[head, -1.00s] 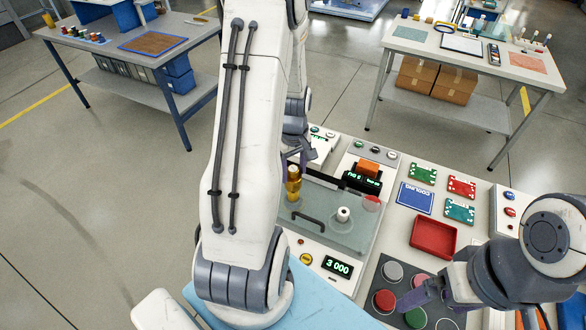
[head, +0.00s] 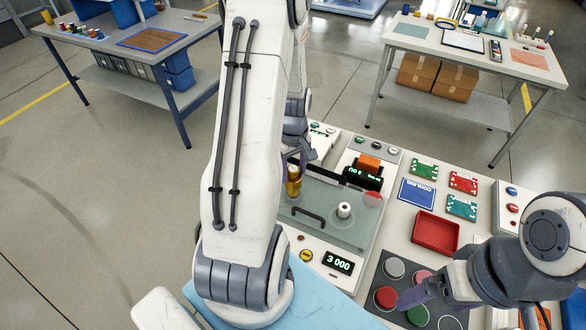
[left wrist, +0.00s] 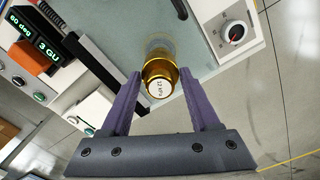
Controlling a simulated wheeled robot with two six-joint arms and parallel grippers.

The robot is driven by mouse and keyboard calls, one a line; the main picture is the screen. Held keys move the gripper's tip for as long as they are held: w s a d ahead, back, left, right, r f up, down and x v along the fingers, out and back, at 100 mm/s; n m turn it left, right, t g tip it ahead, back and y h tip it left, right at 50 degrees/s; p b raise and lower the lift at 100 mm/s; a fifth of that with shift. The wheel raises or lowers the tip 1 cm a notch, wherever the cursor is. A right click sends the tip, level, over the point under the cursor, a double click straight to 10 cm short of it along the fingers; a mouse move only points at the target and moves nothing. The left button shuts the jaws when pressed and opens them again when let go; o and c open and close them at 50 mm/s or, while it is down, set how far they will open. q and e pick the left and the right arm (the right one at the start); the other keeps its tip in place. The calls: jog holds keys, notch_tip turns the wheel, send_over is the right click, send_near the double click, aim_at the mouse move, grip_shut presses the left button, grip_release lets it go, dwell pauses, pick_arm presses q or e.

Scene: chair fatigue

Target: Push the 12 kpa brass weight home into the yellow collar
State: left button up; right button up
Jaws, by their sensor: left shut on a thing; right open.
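The brass weight (left wrist: 160,84) has a white end label reading 12 kPa in the left wrist view. In the head view the weight (head: 293,184) stands upright at the left edge of a glassy panel. My left gripper (left wrist: 161,72) is shut on it, with one purple finger on each side. A yellow rim (left wrist: 159,53) shows just beyond the weight, likely the collar; how deep the weight sits in it is hidden. My right gripper (head: 430,292) is open and empty over a dark pad of coloured discs at the lower right.
The glassy panel (head: 322,226) carries a dark handle and a white knob (head: 344,210). A display (head: 339,263) reads 3 000. A red tray (head: 435,233), circuit boards and a blue card (head: 417,195) lie to the right. A dial (left wrist: 234,33) is near the weight.

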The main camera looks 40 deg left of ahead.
pick_arm(q)
jog(key=shift+f, duration=0.2)
jog(key=o, duration=1.4)
jog(key=shift+c, duration=0.2)
notch_tip(320, 180, up, 11)
jog(key=shift+f+b, duration=0.2)
jog(key=shift+b, duration=0.95)
jog(key=shift+f, duration=0.1)
notch_tip(320, 180, down, 10)
jog(key=shift+f+p, duration=0.25)
jog(key=shift+p, duration=0.9)
jog(key=shift+r, duration=0.55)
